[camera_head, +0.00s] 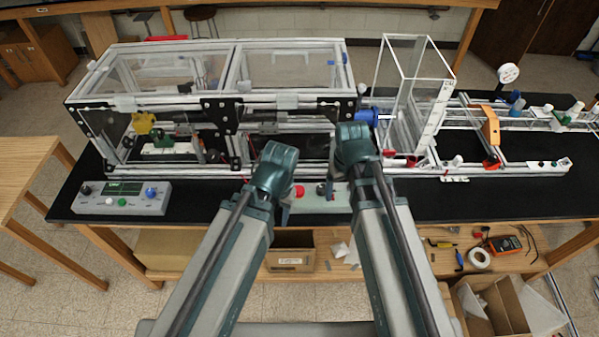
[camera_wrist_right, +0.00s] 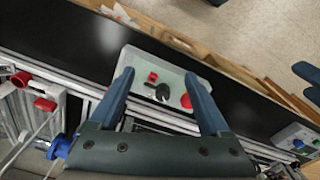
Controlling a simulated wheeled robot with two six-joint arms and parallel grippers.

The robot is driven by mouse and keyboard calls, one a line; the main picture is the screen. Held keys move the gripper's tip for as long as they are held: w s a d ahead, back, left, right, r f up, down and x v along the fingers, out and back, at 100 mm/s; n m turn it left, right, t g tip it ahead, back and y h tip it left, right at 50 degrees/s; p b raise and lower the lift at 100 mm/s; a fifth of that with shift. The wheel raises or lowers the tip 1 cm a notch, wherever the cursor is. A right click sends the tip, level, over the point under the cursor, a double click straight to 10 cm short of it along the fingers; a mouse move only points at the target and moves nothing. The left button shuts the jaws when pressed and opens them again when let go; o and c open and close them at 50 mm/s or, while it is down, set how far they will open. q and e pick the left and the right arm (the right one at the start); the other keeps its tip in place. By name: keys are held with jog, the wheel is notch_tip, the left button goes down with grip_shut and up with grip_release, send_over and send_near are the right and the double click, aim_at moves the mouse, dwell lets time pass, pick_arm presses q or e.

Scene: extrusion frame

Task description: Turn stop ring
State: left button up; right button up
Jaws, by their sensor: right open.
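No part is plainly marked as a stop ring. A pale control box (camera_head: 322,199) lies on the black bench between my two wrists, partly hidden by the arms. On it is a red round button (camera_head: 299,191), which also shows in the right wrist view (camera_wrist_right: 186,100). In that view a black knob (camera_wrist_right: 162,92) and a small red square part (camera_wrist_right: 152,77) sit beside it. My right gripper (camera_wrist_right: 160,80) is open and empty, its fingers on either side of the box in that view; the height between cannot be told. My left gripper (camera_head: 284,208) is mostly hidden behind its wrist.
A clear-panelled extrusion frame (camera_head: 235,103) stands behind the arms. A blue cylinder (camera_head: 367,117) is right beside my right wrist. A clear upright guard (camera_head: 413,85) stands to the right. Another control box (camera_head: 122,198) sits at the left. The bench's front right (camera_head: 480,205) is clear.

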jog(key=w+a+r+n+p, duration=0.1)
jog(key=w+a+r+n, duration=0.2)
jog(key=w+a+n, duration=0.15)
jog(key=n, duration=0.7)
send_over(299, 189)
pick_arm(q)
notch_tip(299, 189, up, 3)
pick_arm(e)
jog(key=shift+s+m, duration=0.1)
jog(key=shift+m, duration=0.15)
pick_arm(q)
jog(key=shift+f, duration=0.1)
pick_arm(e)
jog(key=shift+f, duration=0.15)
notch_tip(299, 189, down, 14)
jog(key=b, duration=1.3)
jog(key=shift+r+b, duration=0.2)
jog(key=shift+b, duration=0.2)
pick_arm(q)
notch_tip(299, 189, down, 14)
jog(key=shift+r, duration=0.2)
pick_arm(e)
grip_shut()
